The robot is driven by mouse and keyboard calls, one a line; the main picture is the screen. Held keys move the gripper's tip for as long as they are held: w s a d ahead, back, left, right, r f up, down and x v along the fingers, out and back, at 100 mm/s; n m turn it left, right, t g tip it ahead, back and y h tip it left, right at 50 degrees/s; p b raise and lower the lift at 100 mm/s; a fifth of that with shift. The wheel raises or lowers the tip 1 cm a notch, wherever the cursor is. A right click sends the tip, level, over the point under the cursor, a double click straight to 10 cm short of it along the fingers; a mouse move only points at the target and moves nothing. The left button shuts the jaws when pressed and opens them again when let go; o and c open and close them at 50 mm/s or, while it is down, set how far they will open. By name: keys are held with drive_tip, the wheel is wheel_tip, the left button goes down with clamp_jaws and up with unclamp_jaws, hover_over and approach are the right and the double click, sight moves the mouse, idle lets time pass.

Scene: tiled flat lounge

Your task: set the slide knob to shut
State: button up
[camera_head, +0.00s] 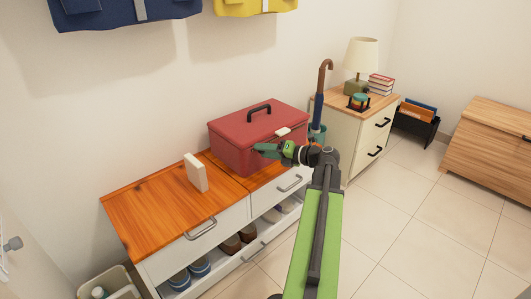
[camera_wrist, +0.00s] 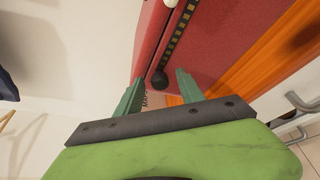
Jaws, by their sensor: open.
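A red box (camera_head: 232,147) with a black top handle stands on the wooden cabinet top. In the wrist view, its red face (camera_wrist: 215,45) carries a dark strip with yellowish marks (camera_wrist: 178,33). A dark round knob (camera_wrist: 159,80) sits near the strip's lower end; it looks like the slide knob. My gripper (camera_head: 262,151) is in front of the box, pointing left. In the wrist view, my gripper (camera_wrist: 159,80) has its green fingers apart, one on each side of the knob. I cannot tell whether they touch it. The strip and knob are not clear in the head view.
A white block (camera_head: 195,172) stands on the cabinet top (camera_head: 150,205) left of the box. A cane (camera_head: 319,95) stands right of the box, near a side cabinet (camera_head: 352,130) with a lamp (camera_head: 361,58). The tiled floor (camera_head: 400,230) at right is clear.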

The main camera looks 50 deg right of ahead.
clamp_jaws()
idle(1.4)
